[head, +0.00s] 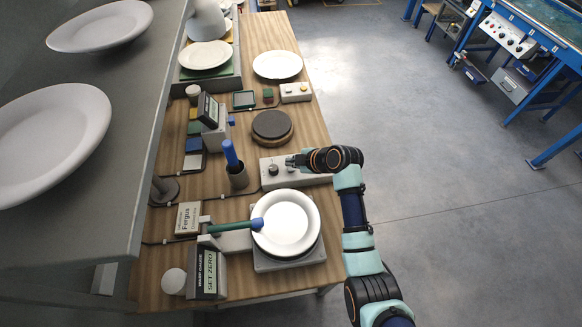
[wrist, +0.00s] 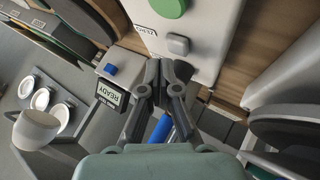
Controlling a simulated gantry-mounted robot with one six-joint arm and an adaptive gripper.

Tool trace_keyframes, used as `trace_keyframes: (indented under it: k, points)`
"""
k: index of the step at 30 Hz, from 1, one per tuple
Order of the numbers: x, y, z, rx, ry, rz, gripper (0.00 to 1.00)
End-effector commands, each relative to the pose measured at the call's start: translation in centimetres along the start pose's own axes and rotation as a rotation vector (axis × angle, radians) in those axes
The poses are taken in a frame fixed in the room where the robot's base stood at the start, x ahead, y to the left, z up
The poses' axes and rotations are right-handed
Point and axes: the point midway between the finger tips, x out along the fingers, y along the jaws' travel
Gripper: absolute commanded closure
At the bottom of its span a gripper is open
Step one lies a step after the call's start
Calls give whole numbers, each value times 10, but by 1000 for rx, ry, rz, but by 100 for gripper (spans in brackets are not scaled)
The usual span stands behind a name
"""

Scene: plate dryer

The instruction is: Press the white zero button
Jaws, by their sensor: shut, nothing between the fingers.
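A pale control box (head: 318,178) sits on the wooden bench, left of my arm. In the wrist view the box (wrist: 205,22) has a round green button (wrist: 168,6) and a smaller pale grey-white button (wrist: 179,44). A small label lies beside them, too unclear to read surely. My gripper (head: 291,161) is over the box. In the wrist view my gripper (wrist: 165,66) is shut and empty, with its tips close to the pale button. I cannot tell whether they touch it. The front scale display (head: 209,272) reads SET-ZERO.
A white plate (head: 286,222) lies on the front scale, with a green-and-blue handled tool (head: 232,227) reaching over its edge. A cup holds a blue-handled tool (head: 231,155). A round brown disc (head: 272,126) stands behind the box.

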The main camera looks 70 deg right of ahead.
Motion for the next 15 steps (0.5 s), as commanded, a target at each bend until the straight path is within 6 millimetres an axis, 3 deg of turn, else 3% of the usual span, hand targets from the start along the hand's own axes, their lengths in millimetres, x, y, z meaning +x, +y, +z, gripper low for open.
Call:
trace_keyframes:
  k: [15]
  points:
    - [5, -4, 4, 0, 0, 0, 100]
